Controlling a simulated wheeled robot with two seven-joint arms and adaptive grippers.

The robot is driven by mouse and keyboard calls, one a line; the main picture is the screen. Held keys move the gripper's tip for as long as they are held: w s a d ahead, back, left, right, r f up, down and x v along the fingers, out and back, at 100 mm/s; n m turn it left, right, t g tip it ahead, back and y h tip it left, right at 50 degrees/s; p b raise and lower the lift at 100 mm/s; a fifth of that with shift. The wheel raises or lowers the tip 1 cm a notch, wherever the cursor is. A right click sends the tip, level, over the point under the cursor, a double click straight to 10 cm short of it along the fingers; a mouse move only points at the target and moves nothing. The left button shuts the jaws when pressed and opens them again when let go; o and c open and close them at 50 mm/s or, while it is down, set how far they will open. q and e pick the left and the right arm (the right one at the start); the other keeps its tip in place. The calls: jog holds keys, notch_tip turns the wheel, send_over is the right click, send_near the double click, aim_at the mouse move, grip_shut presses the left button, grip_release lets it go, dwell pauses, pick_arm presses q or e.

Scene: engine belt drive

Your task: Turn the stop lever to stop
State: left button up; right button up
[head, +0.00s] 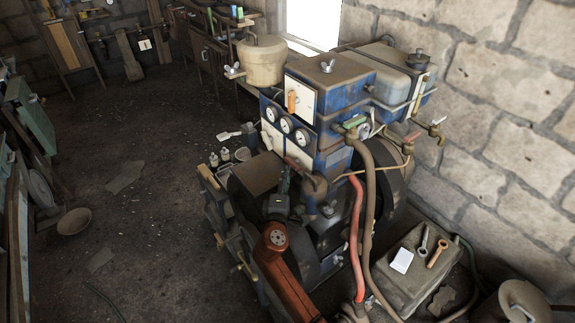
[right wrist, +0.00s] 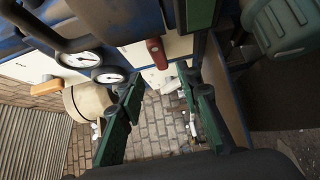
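A red lever (head: 293,163) is on the lower white panel of the blue engine, below the gauges. In the right wrist view the red lever (right wrist: 157,53) stands out from the white panel, just beyond the gap between my fingertips. An orange lever (head: 292,102) sits on the upper white plate; it also shows in the right wrist view (right wrist: 76,60). No readable label tells which is the stop lever. My right gripper (head: 285,177) is in front of the lower panel. Its green fingers (right wrist: 160,82) are apart with nothing between them. My left gripper is out of view.
Gauges (head: 286,125) line the engine front. A brown box-like cover (head: 254,173) lies left of my right gripper. Red and brown hoses (head: 356,235) hang at its right. Small bottles (head: 225,155) stand left of the engine. The floor at left is mostly open.

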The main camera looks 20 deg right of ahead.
aim_at(294, 163)
jog(key=x, duration=0.5)
jog(key=shift+w+d+b, duration=0.15)
jog(key=shift+d+b, duration=0.15)
jog(key=shift+d, duration=0.15)
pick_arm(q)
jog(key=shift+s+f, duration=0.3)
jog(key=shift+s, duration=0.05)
pick_arm(e)
jog(key=shift+f, duration=0.1)
grip_shut()
